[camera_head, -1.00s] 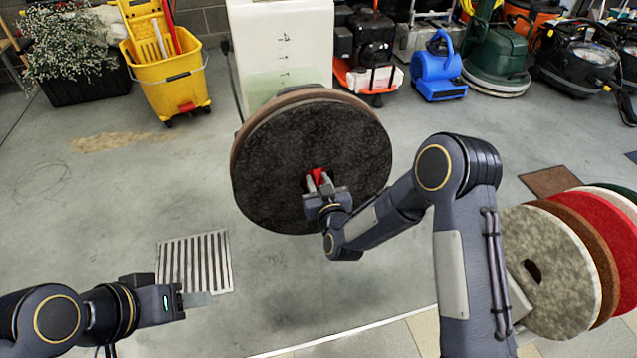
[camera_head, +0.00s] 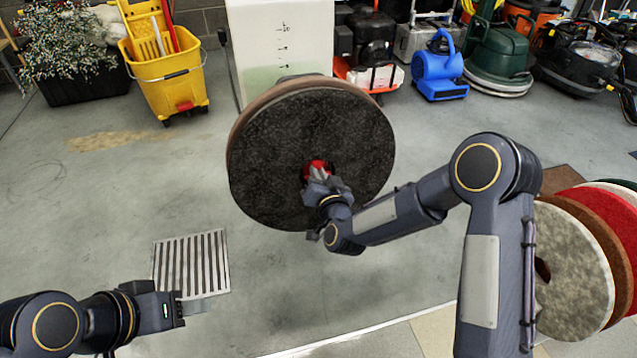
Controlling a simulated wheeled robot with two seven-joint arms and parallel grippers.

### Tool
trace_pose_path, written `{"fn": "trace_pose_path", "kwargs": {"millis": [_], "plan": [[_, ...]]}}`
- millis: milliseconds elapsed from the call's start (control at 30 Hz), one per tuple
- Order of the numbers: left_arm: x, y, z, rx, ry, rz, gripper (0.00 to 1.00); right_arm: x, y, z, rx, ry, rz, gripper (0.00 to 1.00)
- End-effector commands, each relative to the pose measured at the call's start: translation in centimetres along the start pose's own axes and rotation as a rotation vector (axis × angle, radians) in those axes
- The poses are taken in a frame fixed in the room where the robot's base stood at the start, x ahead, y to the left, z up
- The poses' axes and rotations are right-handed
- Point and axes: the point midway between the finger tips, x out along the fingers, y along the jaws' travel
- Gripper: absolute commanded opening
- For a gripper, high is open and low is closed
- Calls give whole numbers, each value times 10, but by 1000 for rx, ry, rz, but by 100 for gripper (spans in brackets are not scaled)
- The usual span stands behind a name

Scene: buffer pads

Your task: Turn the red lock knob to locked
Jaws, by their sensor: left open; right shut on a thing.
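The red lock knob (camera_head: 314,167) sits at the centre of a large round black pad (camera_head: 280,130), which faces me in the middle of the view. My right gripper (camera_head: 319,176) is shut on the red knob and covers its lower part. The gripper looks rolled to one side on the knob. Whether the knob stands at locked cannot be read. My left gripper (camera_head: 190,307) is open and empty at the lower left, above the floor and away from the pad.
A white tank (camera_head: 280,40) stands behind the black pad. Several coloured pads (camera_head: 575,270) stand in a row at the right. A yellow mop bucket (camera_head: 168,75) and a blue blower (camera_head: 438,72) are at the back.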

Motion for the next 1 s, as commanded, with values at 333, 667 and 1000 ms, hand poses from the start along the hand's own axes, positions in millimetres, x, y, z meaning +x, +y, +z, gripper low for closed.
{"fn": "trace_pose_path", "kwargs": {"millis": [333, 667, 1000], "plan": [[5, -2, 2, 0, 0, 0, 48, 0, 0, 0, 80, -2, 1, 0], [32, -15, 16, 0, 0, 0, 48, 0, 4, 4, 363, 2, 0, 0], [35, -16, 18, 0, 0, 0, 48, 0, 0, 0, 684, -1, 1, 0]]}}
